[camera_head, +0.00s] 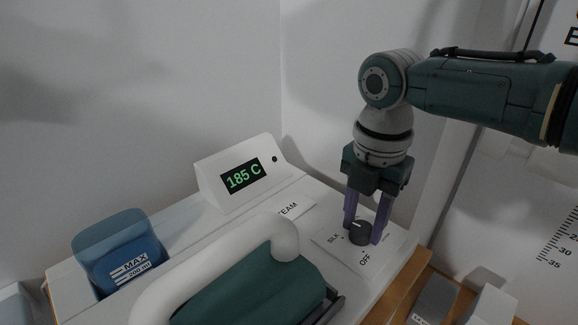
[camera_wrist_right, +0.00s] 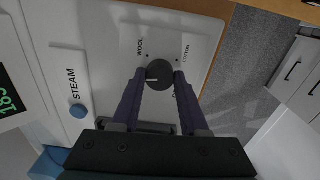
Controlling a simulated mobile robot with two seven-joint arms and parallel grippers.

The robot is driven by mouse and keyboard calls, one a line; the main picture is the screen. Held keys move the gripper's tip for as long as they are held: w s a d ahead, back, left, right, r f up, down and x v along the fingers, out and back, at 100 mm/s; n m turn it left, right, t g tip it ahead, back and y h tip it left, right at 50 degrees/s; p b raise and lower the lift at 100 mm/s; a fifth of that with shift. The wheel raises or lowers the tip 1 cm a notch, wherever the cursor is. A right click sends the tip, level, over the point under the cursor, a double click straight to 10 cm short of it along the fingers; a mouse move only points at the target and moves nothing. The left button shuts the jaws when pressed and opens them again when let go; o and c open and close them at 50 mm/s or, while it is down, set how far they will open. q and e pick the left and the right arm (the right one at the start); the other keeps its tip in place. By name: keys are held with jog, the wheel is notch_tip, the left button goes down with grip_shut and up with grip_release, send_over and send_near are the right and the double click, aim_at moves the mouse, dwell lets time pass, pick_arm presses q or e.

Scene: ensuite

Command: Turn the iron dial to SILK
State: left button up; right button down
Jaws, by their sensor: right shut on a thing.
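The iron dial (camera_head: 360,233) is a dark round knob on a white plate, with SILK to its left and OFF below it in the head view. My right gripper (camera_head: 362,234) reaches down from above, its two purple fingers shut on the dial's sides. In the right wrist view the dial (camera_wrist_right: 159,75) sits between the fingertips of the right gripper (camera_wrist_right: 159,77), with WOOL and COTTON readable on the plate. A thin pale pointer mark shows on the dial; I cannot tell which label it points to. My left gripper is out of view.
A display (camera_head: 240,176) reads 185 C. The iron's white handle (camera_head: 215,262) and dark green pad lie left of the dial. A blue water tank (camera_head: 122,254) stands at the far left. A blue button (camera_wrist_right: 79,111) sits by the STEAM label.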

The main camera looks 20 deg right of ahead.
aim_at(362, 228)
jog(key=n, duration=0.4)
jog(key=shift+b, duration=0.35)
jog(key=shift+n, duration=1.3)
jog(key=shift+a, duration=0.1)
jog(key=shift+c, duration=2.1)
grip_release()
notch_tip(362, 228, up, 10)
